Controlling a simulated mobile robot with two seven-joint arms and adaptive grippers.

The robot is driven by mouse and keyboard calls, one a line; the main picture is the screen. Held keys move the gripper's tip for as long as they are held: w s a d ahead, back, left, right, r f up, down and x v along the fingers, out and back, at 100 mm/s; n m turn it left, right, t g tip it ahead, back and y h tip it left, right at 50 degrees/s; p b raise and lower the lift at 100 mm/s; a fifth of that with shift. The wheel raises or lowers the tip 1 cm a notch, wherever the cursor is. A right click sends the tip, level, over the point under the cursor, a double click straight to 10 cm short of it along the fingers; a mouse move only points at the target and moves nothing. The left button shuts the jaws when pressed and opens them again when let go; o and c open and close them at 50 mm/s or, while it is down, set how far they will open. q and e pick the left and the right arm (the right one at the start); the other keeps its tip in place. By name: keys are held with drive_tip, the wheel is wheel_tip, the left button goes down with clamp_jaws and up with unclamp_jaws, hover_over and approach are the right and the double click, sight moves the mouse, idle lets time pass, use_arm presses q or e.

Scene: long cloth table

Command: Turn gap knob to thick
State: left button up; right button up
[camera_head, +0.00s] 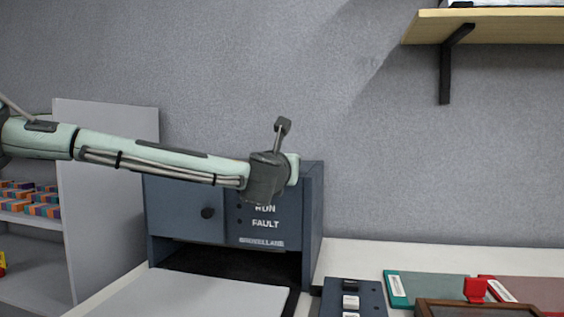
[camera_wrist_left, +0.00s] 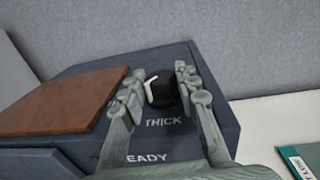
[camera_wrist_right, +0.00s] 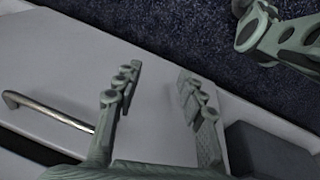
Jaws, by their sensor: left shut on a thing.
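The gap knob (camera_wrist_left: 164,92) is black with a white bent pointer mark, on top of the dark blue machine (camera_head: 312,215). In the left wrist view the word THICK (camera_wrist_left: 163,122) is on the panel just below it. My left gripper (camera_wrist_left: 158,84) has its fingers on both sides of the knob and is shut on it. In the head view the knob is hidden, and my left wrist is over the machine's top. My right gripper (camera_wrist_right: 155,80) shows only in its wrist view, with its fingers apart and nothing between them.
A brown panel (camera_wrist_left: 70,98) lies on the machine beside the knob. On the white table (camera_head: 410,258) stand a dark button box (camera_head: 368,300), green and red folders and a wooden frame. A shelf (camera_head: 480,26) hangs at top right. A metal handle (camera_wrist_right: 45,110) is near my right gripper.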

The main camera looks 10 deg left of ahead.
use_arm(q)
drive_tip(key=n+g+y, duration=0.1)
drive_tip(key=y, duration=0.1)
drive_tip(key=n+y, duration=0.2)
drive_tip(key=y, duration=0.1)
drive_tip(key=d+n+g+y, duration=0.1)
drive_tip(key=n+y, duration=0.1)
drive_tip(key=shift+w+g+y, duration=0.15)
drive_tip(key=shift+g+y, duration=0.15)
drive_tip(key=shift+w+n+g+y, duration=0.1)
drive_tip(key=shift+n+g+y, duration=1.2)
drive_tip(key=shift+n+y, duration=0.4)
drive_tip(key=shift+r, duration=0.15)
drive_tip(key=o, duration=1.2)
drive_tip(key=shift+c, duration=0.2)
drive_tip(key=v, duration=1.2)
drive_tip(key=shift+w+d, duration=0.1)
